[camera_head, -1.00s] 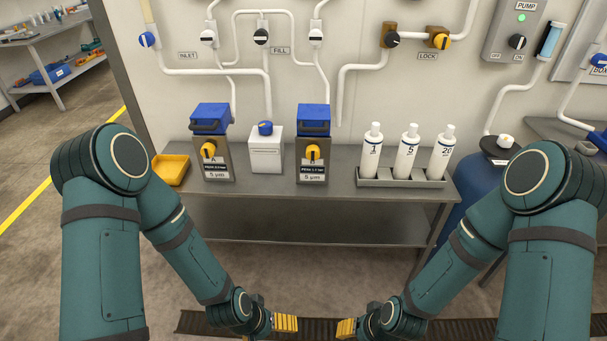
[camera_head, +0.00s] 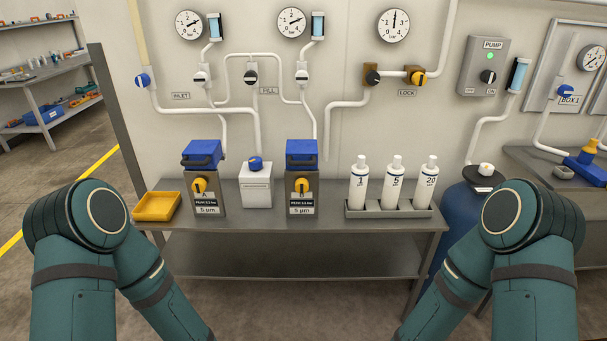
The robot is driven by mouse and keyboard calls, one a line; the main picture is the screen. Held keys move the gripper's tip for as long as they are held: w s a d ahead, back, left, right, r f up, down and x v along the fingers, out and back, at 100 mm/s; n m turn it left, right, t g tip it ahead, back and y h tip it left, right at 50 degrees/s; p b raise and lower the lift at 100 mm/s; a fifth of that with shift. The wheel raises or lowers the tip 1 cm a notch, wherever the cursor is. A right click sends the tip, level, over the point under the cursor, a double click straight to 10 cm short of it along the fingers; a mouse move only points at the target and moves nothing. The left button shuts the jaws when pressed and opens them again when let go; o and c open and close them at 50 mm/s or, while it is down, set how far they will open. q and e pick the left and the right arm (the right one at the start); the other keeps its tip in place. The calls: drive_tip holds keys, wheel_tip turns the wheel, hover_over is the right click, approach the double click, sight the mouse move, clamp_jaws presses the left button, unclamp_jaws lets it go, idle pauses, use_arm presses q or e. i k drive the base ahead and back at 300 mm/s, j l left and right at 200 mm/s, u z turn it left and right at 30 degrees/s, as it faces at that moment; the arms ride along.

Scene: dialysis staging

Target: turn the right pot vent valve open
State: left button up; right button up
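The right pot (camera_head: 301,194) is a grey filter housing with a blue handled lid (camera_head: 301,154) and a "5 µm" label, standing on the metal bench. Its vent valve (camera_head: 301,185) is a yellow knob on the front face, below the lid. A matching left pot (camera_head: 207,197) with its own yellow knob (camera_head: 199,185) stands to the left. Both my arms hang low at the left and right of the picture. Both grippers are below the bottom edge, out of view, and nothing is seen touching the pots.
A white box with a blue knob (camera_head: 256,186) stands between the pots. A yellow tray (camera_head: 157,206) is at the bench's left end. Several white bottles stand in a rack (camera_head: 389,211) right of the right pot. Pipes, valves and gauges (camera_head: 291,22) line the wall.

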sight(302, 77)
drive_tip(key=i+l, duration=0.15)
drive_tip(key=l, duration=0.2)
drive_tip(key=i+l, duration=0.15)
drive_tip(key=l, duration=0.25)
drive_tip(key=i+l, duration=0.15)
drive_tip(key=l, duration=0.2)
drive_tip(key=i+l+u, duration=0.1)
drive_tip(key=l, duration=0.3)
drive_tip(key=i, duration=0.05)
